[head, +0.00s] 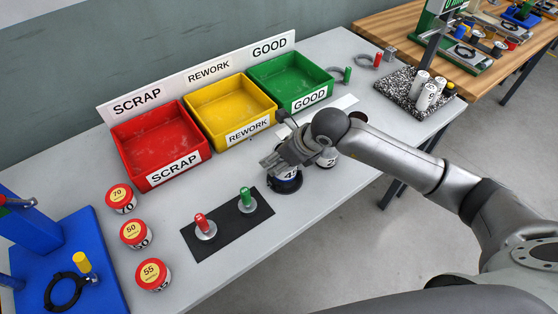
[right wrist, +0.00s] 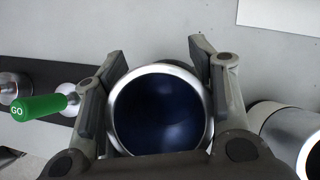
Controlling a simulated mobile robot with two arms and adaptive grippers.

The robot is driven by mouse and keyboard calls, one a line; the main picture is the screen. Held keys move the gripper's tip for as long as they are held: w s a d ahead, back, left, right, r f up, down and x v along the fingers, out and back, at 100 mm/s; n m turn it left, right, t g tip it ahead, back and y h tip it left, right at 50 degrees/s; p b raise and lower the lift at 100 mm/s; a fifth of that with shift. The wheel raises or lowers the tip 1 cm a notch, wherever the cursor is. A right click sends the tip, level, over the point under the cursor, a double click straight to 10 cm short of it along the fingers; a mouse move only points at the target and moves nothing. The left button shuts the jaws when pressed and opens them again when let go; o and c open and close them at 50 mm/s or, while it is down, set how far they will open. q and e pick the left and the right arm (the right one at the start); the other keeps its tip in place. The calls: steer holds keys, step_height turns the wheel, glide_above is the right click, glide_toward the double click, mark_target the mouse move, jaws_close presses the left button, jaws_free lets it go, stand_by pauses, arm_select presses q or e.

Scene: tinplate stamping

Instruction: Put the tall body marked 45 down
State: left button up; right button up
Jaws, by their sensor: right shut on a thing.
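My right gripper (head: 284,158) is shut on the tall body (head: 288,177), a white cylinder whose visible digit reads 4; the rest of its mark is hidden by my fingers. The body is upright, right of the black mat (head: 213,246). I cannot tell whether its base touches the table. In the right wrist view its open round mouth, dark blue inside with a bright rim (right wrist: 160,110), sits between my two fingers (right wrist: 160,85). My left gripper is not in view.
Another white body (head: 327,159) stands close on the right. A green-handled gauge (head: 246,198) and a red-handled gauge (head: 202,224) stand on the mat. Red (head: 122,144), yellow (head: 208,119) and green (head: 288,92) bins line the back. Table in front of the bins is partly clear.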

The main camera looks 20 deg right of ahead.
step_height(320, 180, down, 2)
steer(key=shift+s+f+p, duration=0.1)
steer(key=shift+p, duration=0.3)
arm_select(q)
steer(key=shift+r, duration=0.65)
arm_select(e)
steer(key=shift+f, duration=0.15)
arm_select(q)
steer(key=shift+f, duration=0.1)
arm_select(e)
steer(key=shift+f, duration=0.1)
steer(key=o, duration=0.5)
steer(key=shift+b, duration=0.3)
steer(key=o, duration=0.5)
